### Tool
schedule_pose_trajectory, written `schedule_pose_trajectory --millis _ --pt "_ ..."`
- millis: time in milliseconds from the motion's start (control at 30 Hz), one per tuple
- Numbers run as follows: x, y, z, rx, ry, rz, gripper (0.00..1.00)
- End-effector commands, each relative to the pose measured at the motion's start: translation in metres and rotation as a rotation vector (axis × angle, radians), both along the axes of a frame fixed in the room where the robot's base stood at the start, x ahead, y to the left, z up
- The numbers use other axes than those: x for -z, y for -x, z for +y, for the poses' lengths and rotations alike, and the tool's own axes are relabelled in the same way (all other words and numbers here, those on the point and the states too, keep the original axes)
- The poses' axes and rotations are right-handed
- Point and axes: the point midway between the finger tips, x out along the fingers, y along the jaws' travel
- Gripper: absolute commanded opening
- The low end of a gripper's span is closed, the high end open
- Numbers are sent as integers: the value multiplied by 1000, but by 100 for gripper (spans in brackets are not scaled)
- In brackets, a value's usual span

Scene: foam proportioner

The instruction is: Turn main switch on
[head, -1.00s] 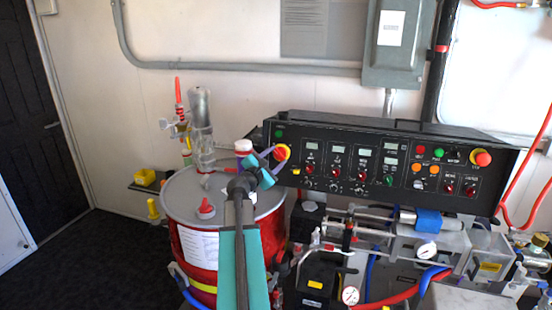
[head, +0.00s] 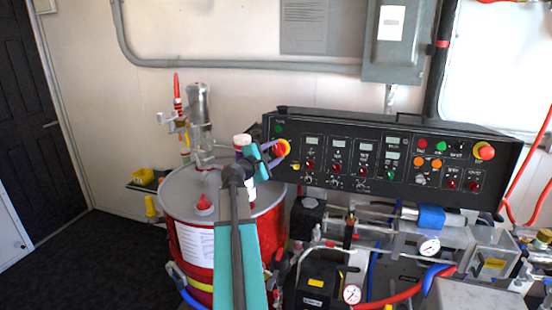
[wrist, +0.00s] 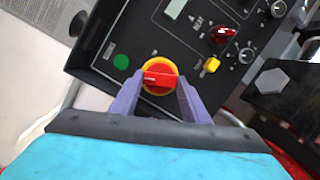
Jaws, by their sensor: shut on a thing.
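The main switch is a red rotary knob on a yellow round base at the left end of the black control panel. In the wrist view the red knob (wrist: 160,77) sits between the two purple fingers of my gripper (wrist: 156,98). Its white mark points left in that view. The fingers are closed on the knob's sides. In the head view my gripper (head: 275,156) reaches the panel's left end, and the red and yellow switch (head: 282,148) shows beside the fingers, partly hidden by them.
The black control panel (head: 400,140) carries displays, lamps and knobs. A green lamp (wrist: 121,62) and a yellow knob (wrist: 212,65) are close to the switch. A red drum (head: 193,265) stands below my arm. Hoses and a gauge (head: 352,294) are below the panel.

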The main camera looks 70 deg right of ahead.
Motion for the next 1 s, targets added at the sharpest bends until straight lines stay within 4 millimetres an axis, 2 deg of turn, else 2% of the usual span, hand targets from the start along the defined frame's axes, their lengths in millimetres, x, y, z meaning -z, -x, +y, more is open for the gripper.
schedule_pose_trajectory --millis 33,133,1000 --pt "6 -1 1 10 -5 -48 20" --pt "6 -1 1 28 -12 -142 20" --pt "-1 0 0 179 -61 -946 20"
